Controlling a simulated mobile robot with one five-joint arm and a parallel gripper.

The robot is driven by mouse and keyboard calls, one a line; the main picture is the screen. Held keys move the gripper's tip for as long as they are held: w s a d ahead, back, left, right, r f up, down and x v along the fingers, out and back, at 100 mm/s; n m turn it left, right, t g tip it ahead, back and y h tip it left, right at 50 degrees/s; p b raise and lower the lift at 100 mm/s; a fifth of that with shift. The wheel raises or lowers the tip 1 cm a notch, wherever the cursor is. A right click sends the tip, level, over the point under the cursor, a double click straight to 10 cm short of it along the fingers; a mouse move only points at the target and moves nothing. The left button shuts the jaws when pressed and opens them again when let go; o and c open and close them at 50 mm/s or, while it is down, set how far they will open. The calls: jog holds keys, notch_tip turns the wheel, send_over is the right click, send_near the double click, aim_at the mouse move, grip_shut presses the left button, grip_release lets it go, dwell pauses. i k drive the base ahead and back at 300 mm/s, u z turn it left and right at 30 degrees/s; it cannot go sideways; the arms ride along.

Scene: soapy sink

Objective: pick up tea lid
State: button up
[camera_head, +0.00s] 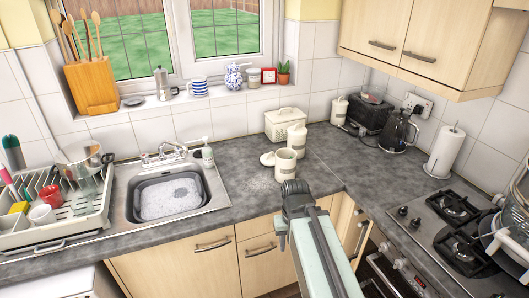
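A small cream lid (266,159), which looks like the tea lid, lies on the grey worktop. It is just left of an open cream canister (286,169) and partly behind it. Any lettering on the canister is too small to read. My gripper (294,187) is in front of the canister, nearer the camera, and overlaps its lower edge in the picture. I cannot tell whether they touch. The gripper's fingers are seen from behind and too small to show any opening. No held object is visible.
A second canister (297,139) and a cream bread bin (283,125) stand close behind. The soapy sink (225,203) is to the left, the hob (420,231) to the right. The worktop right of the canister is clear.

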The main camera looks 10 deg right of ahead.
aim_at(268, 159)
jog(key=z, duration=0.05)
jog(key=i, duration=1.15)
jog(key=z, duration=0.15)
jog(key=k, duration=0.5)
jog(key=u, duration=0.6)
jog(key=k, duration=1)
jog(key=z, duration=0.45)
jog(key=i, duration=1)
